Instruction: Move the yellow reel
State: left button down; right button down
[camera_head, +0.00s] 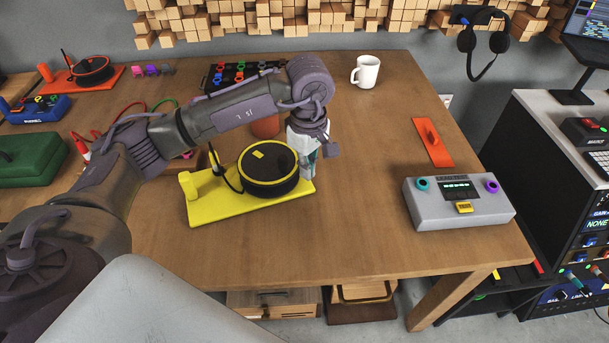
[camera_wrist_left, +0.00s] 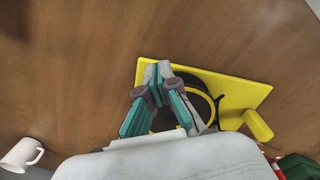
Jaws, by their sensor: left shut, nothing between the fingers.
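The yellow reel (camera_head: 268,172) is a dark drum with a yellow rim on a yellow base plate (camera_head: 222,210), lying flat on the wooden table. In the left wrist view the reel (camera_wrist_left: 208,82) is partly hidden behind my fingers, and the yellow plate (camera_wrist_left: 238,90) sticks out to the right. My left gripper (camera_head: 308,170) is beside the right side of the drum, pointing down, with its fingers shut and empty. In the left wrist view the gripper (camera_wrist_left: 157,78) overlaps the plate's edge; whether it touches is unclear. My right gripper is out of view.
A grey box with knobs (camera_head: 458,205) and an orange plate (camera_head: 432,145) lie to the right. A white mug (camera_head: 365,72) stands at the back, and a reddish-brown pot (camera_head: 265,127) is behind the reel. The front middle of the table is clear.

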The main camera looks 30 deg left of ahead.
aim_at(286, 174)
pick_arm(q)
notch_tip(286, 174, down, 8)
jog(key=shift+s+f+p, duration=0.1)
jog(key=shift+f+p, duration=0.15)
jog(key=shift+p, duration=0.15)
jog(key=a, duration=0.2)
jog(key=p, duration=0.1)
jog(key=shift+w+a+f, duration=0.35)
jog(key=shift+a, duration=0.05)
jog(key=shift+w+a, duration=0.1)
jog(key=shift+a, duration=0.4)
jog(key=a+b, duration=0.1)
jog(key=a, duration=0.1)
jog(key=shift+w+a+f+b, duration=0.2)
jog(key=shift+w+a+b, duration=0.1)
jog(key=shift+w+b, duration=0.1)
jog(key=shift+a+r, duration=0.1)
jog(key=shift+a, duration=0.1)
